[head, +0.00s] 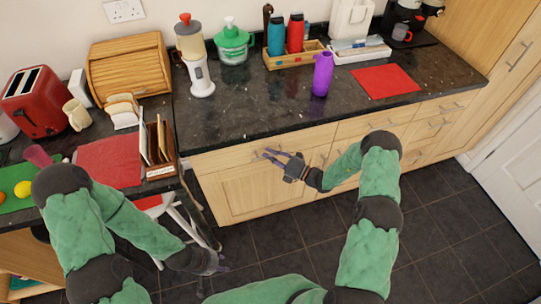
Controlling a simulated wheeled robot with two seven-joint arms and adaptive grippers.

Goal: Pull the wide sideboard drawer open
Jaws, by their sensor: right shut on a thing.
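The wide sideboard drawer (222,160) is a pale wood front just under the dark granite worktop, above a cupboard door. It looks flush or nearly flush with the cabinet. My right gripper (272,156) is at the drawer front, right of its middle, with its fingers shut on the drawer's handle. The handle is mostly hidden by the fingers. My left gripper (222,267) hangs low over the dark floor at lower left, away from the drawer. Its fingers are too small and dark to tell whether they are open.
A white stool (178,222) stands left of the cabinet, near my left arm. The worktop holds a purple bottle (322,74), a red mat (385,81) and a wooden tray (284,62) of bottles. The tiled floor (440,205) is clear at right.

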